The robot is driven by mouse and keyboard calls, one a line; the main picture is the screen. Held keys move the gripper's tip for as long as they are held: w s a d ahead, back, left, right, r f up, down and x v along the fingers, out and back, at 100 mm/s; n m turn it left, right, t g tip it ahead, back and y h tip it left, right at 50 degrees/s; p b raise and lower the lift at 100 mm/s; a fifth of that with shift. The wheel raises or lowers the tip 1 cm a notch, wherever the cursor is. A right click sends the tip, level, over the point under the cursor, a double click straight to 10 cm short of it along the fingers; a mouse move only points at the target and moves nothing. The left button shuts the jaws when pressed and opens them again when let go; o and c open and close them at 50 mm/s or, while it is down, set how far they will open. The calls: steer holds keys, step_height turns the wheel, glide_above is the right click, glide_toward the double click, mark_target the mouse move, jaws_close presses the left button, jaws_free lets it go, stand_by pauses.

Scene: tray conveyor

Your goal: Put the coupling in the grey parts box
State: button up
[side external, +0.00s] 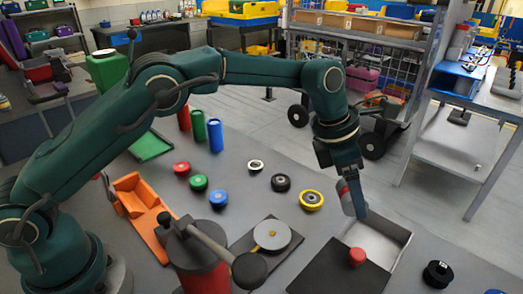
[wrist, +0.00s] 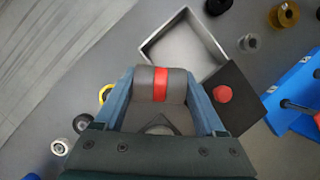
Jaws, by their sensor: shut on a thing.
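The coupling is a grey cylinder with a red band (wrist: 161,84). My gripper (wrist: 160,103) is shut on it, with a blue finger on each side. In the side external view my gripper (side external: 352,196) points down and holds the coupling (side external: 346,201) upright or slightly tilted, by the far left corner of the grey parts box (side external: 399,256). The box also shows in the wrist view (wrist: 216,47), open, just beyond the coupling; its visible floor looks empty. A dark lid (side external: 322,266) with a red knob (side external: 357,256) covers or overlaps its near left part.
A round grey disc on a plate (side external: 271,235) and a red canister (side external: 203,270) stand nearer my arm.

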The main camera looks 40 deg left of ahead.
glide_above(375, 251)
steer(key=s+a, duration=0.1)
step_height(375, 251, down, 4)
steer(key=shift+r, duration=0.25)
steer(key=shift+f, duration=2.05)
steer(key=shift+f, duration=0.15)
steer(key=o, duration=1.3)
